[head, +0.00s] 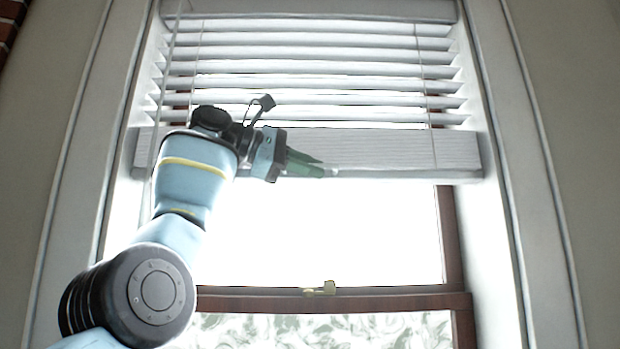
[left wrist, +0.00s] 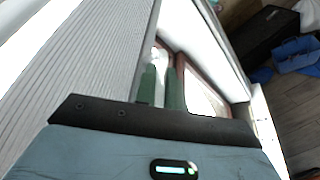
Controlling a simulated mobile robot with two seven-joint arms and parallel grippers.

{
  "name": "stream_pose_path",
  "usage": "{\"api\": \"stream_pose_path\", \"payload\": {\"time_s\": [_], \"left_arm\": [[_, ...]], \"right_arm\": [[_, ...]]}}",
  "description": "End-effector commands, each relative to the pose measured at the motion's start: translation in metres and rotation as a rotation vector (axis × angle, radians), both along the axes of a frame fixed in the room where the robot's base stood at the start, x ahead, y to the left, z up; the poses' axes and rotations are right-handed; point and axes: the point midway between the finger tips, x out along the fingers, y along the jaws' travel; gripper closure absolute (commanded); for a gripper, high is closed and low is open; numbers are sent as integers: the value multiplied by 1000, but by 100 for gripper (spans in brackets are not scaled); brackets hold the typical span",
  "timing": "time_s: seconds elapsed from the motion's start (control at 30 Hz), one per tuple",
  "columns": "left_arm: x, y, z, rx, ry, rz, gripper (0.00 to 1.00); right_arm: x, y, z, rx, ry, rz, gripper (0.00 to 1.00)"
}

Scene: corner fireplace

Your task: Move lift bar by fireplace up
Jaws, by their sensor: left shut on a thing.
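The lift bar (head: 395,155) is the wide pale bottom rail of the window blind. It hangs level, with the raised slats stacked above it. My left gripper (head: 318,169) reaches in from the left, and its green fingertips are at the bar's lower edge near the middle. The fingers are shut on the bar there; the exact grip point is small and bright. In the left wrist view, the green fingers (left wrist: 161,85) lie beside the ribbed bar (left wrist: 85,70), with a narrow pale piece between them. My right gripper is in neither view.
White blind slats (head: 330,70) fill the upper window. Below the bar is bright glass, then a brown sash rail (head: 400,301) with a brass latch (head: 325,288). Pale window trim stands at both sides. The left wrist view shows dark and blue things (left wrist: 298,54) on the floor.

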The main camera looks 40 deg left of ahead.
Motion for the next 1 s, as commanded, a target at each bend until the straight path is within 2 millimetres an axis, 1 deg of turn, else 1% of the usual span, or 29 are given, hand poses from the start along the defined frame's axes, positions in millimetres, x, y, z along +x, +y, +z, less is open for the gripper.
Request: {"api": "stream_pose_path", "payload": {"time_s": [0.3,0.67,0.7,0.87,1.0], "left_arm": [[-5,-2,8,2,-4,5,100],[-8,-2,12,1,-13,6,100],[-8,-2,12,1,-13,6,88],[-8,-2,12,1,-11,4,67],[-7,-2,10,0,-6,2,67]], "right_arm": [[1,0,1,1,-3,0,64],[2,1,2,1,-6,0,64],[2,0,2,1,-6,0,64],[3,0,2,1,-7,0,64],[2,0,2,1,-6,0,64]]}}
